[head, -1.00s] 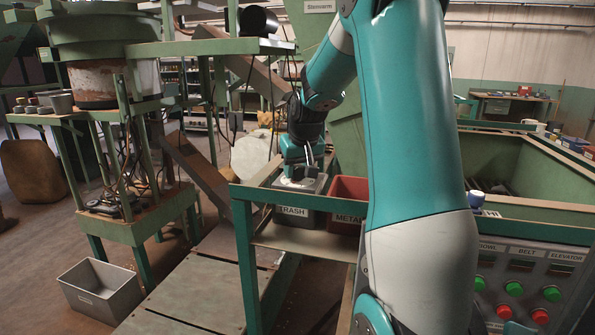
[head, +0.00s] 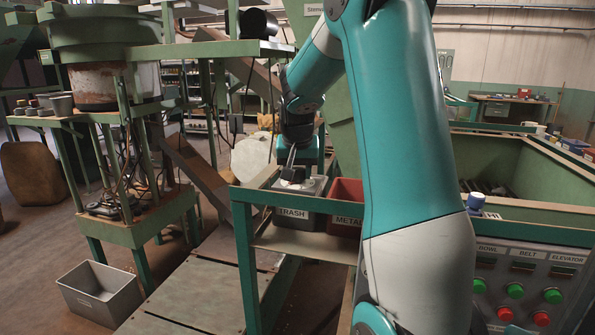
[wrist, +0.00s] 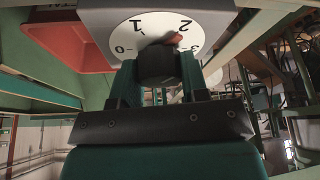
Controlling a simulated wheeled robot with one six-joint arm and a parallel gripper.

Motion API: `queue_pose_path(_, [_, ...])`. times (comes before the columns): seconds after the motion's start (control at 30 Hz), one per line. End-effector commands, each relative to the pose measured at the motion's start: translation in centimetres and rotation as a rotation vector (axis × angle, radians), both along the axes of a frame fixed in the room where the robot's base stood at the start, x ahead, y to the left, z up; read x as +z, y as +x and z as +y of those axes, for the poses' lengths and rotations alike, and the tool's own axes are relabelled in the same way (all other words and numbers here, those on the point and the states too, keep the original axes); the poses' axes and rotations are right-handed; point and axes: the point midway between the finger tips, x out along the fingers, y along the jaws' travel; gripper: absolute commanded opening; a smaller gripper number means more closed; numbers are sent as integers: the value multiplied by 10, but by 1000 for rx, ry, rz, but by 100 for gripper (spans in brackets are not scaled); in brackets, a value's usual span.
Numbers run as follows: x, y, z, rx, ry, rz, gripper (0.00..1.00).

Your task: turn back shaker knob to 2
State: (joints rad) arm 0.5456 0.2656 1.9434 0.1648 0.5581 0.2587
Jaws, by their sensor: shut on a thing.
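The knob (wrist: 157,63) is a dark round grip in the middle of a white dial (wrist: 128,35) in the wrist view. The dial reads 0, 1, 2 and 3, with the numbers upside down. A reddish pointer (wrist: 175,39) on the knob lies close to the 2. My gripper (wrist: 157,75) is shut on the knob, one finger on each side. In the head view my gripper (head: 291,172) is over the light dial, beside the TRASH bin; the knob is too small there to read.
The grey TRASH bin (head: 293,213) and red METAL bin (head: 347,188) sit in a green frame by my gripper. A sloping chute (head: 205,185) is to the left. A control panel (head: 525,285) with buttons is at the lower right.

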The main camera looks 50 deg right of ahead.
Motion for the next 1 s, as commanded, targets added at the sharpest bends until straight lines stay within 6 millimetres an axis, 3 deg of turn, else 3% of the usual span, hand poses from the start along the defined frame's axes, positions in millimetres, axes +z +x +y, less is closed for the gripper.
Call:
queue_pose_path(0.17, [1,0,-1,-1,-2,-2,17])
queue_pose_path(0.2, [1,0,-1,-1,-2,-2,43])
queue_pose_path(0.3, [1,0,-1,0,-2,-1,66])
queue_pose_path(0.67, [5,-1,1,2,-1,-1,67])
queue_pose_path(0.87, [35,-8,11,3,-4,-7,67])
queue_pose_path(1.0, [69,-16,22,2,-4,-7,67])
